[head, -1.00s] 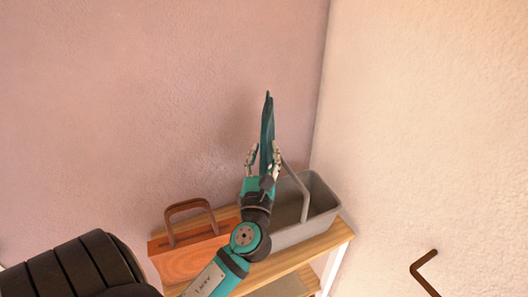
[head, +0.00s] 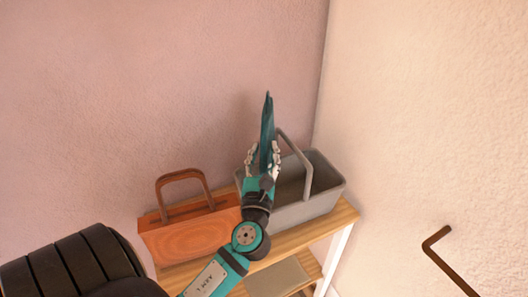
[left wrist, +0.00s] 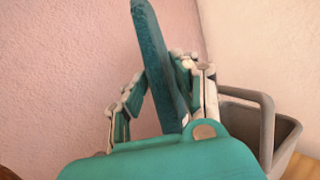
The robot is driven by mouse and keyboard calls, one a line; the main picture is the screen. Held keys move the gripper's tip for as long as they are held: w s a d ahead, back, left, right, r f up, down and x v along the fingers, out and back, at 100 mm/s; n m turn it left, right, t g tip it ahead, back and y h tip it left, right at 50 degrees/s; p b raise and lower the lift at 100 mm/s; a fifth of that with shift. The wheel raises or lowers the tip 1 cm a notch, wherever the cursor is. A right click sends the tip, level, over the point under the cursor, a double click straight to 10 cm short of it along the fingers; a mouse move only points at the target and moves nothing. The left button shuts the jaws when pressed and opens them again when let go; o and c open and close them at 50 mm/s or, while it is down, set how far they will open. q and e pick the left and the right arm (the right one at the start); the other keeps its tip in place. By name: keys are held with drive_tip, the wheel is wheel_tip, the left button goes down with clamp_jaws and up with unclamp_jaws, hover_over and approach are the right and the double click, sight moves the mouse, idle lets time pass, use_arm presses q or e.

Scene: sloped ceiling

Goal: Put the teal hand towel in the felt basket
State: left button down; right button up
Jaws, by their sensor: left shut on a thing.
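The teal hand towel (head: 267,125) is a thin folded slab standing upright in my left gripper (head: 263,160). The gripper is shut on it, and the towel also shows between the fingers in the left wrist view (left wrist: 160,65). The grey felt basket (head: 315,208) stands on a wooden shelf, with its handle raised. In the head view my left gripper overlaps the basket's left end. In the left wrist view the basket (left wrist: 262,130) is to the right of the fingers. The towel is apart from the basket's inside. My right gripper is not in view.
An orange-brown box or basket with an arched handle (head: 190,238) stands left of the grey basket on the same wooden shelf (head: 290,240). A lower board holds a flat grey item (head: 278,280). Walls meet in a corner behind. A brown bent bar (head: 437,237) shows at lower right.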

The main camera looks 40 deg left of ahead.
use_arm(q)
wheel_tip(320, 180, down, 6)
drive_tip(key=b, duration=0.5)
drive_tip(key=shift+f, duration=0.2)
drive_tip(key=shift+f+b, duration=1.7)
drive_tip(key=shift+f, duration=0.3)
drive_tip(key=c, duration=1)
unclamp_jaws()
drive_tip(key=shift+c, duration=0.2)
drive_tip(key=shift+o, duration=0.6)
drive_tip(key=shift+s+f, duration=0.1)
drive_tip(key=v, duration=1.2)
